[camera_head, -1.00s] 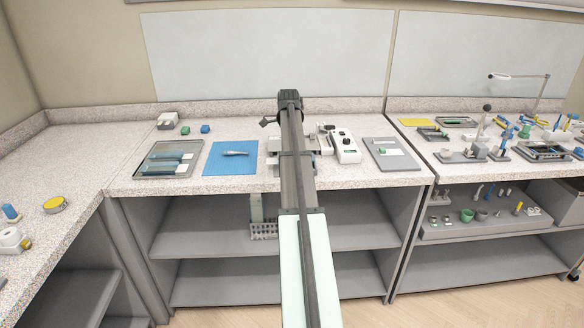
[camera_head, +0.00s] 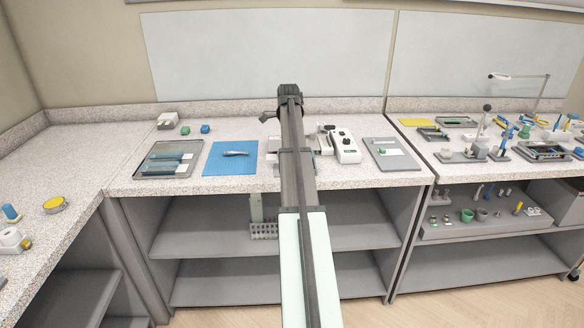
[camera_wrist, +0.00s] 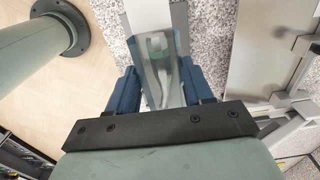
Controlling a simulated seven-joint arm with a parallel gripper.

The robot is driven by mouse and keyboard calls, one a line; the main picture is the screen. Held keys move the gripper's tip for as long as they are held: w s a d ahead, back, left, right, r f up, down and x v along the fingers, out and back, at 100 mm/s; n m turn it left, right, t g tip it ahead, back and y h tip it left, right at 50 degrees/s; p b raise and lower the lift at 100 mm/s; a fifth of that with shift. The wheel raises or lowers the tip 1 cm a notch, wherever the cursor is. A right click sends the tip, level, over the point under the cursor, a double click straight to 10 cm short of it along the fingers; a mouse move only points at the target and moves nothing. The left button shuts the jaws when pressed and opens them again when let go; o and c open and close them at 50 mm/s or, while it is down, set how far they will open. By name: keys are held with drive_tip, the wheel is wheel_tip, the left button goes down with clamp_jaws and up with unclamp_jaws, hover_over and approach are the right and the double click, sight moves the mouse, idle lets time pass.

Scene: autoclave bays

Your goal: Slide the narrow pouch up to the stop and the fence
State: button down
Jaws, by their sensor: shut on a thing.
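The narrow pouch (camera_wrist: 152,48) shows in the wrist view as a clear strip with a green and white item inside. My gripper (camera_wrist: 160,88) has its two blue fingers on either side of the pouch's near part, shut on it. The pouch's far end lies by a pale strip (camera_wrist: 150,14) over the speckled counter. In the head view my arm hides the gripper and the pouch. A grey metal fixture with bars (camera_wrist: 290,90) stands right of the pouch in the wrist view. I cannot tell which parts are the stop and the fence.
A white sealer-like device (camera_head: 344,146) stands right of my arm. A blue mat (camera_head: 218,166) with a tool and a grey tray (camera_head: 142,173) with pouches lie to the left. A grey board (camera_head: 406,163) lies farther right. Open shelves are below the counter.

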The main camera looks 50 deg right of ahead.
drive_tip(key=shift+r, duration=1.35)
drive_tip(key=m, duration=0.9)
drive_tip(key=n, duration=0.6)
drive_tip(key=shift+n, duration=1.5)
